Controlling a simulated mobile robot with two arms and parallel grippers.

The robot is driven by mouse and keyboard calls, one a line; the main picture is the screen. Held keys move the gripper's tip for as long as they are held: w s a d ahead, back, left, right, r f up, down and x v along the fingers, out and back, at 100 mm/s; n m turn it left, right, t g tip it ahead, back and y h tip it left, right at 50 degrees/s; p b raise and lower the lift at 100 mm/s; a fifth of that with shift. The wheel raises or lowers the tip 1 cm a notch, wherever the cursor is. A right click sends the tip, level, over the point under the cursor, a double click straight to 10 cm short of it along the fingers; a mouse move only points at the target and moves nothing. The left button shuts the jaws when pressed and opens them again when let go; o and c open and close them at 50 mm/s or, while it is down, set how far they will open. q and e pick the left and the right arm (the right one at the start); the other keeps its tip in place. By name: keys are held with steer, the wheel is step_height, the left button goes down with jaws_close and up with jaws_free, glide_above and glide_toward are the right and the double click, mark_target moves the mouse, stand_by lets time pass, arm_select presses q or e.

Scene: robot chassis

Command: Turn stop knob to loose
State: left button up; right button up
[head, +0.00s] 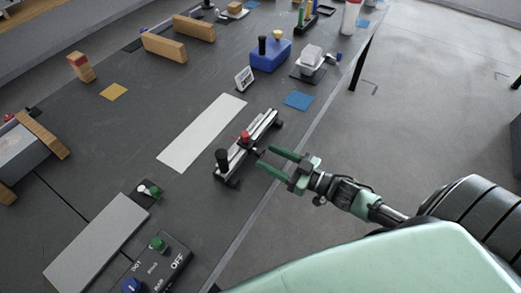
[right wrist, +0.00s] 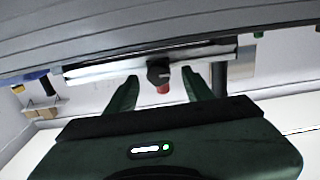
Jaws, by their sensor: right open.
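A silver rail device (head: 262,128) with black end feet lies on the dark table near its edge. It carries a red part (head: 245,136) and an upright black handle (head: 222,157). A small dark knob (head: 260,152) sticks out of its near side; I take it for the stop knob. In the right wrist view the round black knob (right wrist: 158,71) lies between my finger directions, with the red part (right wrist: 162,89) beside it. My right gripper (head: 267,158) is open, its green fingertips just short of the knob. Whether they touch it is unclear. My left gripper is out of view.
A blue box (head: 270,57) and a white block on a dark base (head: 310,60) stand farther along the table. A white strip (head: 202,132) lies behind the rail. A switch panel (head: 150,268) is at the front. Floor is open beyond the edge.

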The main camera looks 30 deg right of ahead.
mark_target(263, 154)
steer(key=x, duration=0.2)
steer(key=shift+w, duration=0.3)
steer(key=shift+w+a, duration=0.2)
steer(key=shift+w, duration=0.1)
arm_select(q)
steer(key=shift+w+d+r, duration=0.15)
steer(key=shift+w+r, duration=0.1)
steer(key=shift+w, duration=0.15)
arm_select(e)
steer(key=shift+a, duration=0.1)
jaws_close()
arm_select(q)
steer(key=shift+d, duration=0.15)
